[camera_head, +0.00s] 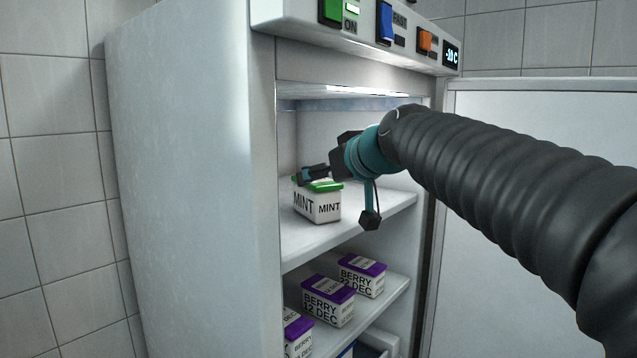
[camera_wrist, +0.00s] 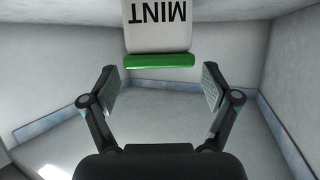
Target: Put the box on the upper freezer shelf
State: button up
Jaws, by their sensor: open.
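A white box with a green lid and MINT labels (camera_head: 317,206) stands upright on the upper freezer shelf (camera_head: 310,247), near its left side. My gripper (camera_head: 306,176) is inside the upper compartment, just above the box's lid in the head view. In the wrist view my gripper (camera_wrist: 161,88) has its two fingers spread apart with nothing between them. The mint box (camera_wrist: 158,30) shows there upside down, just beyond the fingertips and apart from them. The exact gap between fingers and lid cannot be told.
Several white boxes with purple lids and BERRY labels (camera_head: 328,300) stand on the lower shelf (camera_head: 388,300). The freezer door (camera_head: 530,130) is open at the right. The control panel (camera_head: 365,28) overhangs the compartment. The upper shelf's right part is clear.

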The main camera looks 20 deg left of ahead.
jog(key=v, duration=0.7)
jog(key=shift+s+d+b, duration=0.25)
jog(key=shift+d+b, duration=0.05)
jog(key=shift+b, duration=0.05)
jog(key=shift+r, duration=0.1)
jog(key=s+d+f+m+g+h, duration=0.1)
jog(key=s+d+f+m+h, duration=0.2)
jog(key=s+d+f, duration=0.4)
jog(key=s+d+f+m+g+h, duration=0.1)
jog(key=s+d+f+m+h, duration=0.2)
jog(key=s+d+f, duration=0.4)
jog(key=s+d+f+m+g+h, duration=0.1)
jog(key=s+d+f+m+h, duration=0.2)
jog(key=s+d+f, duration=0.5)
jog(key=d+f, duration=0.6)
jog(key=f, duration=0.7)
jog(key=shift+f+g, duration=0.35)
jog(key=shift+g, duration=0.05)
jog(key=shift+s+d, duration=0.1)
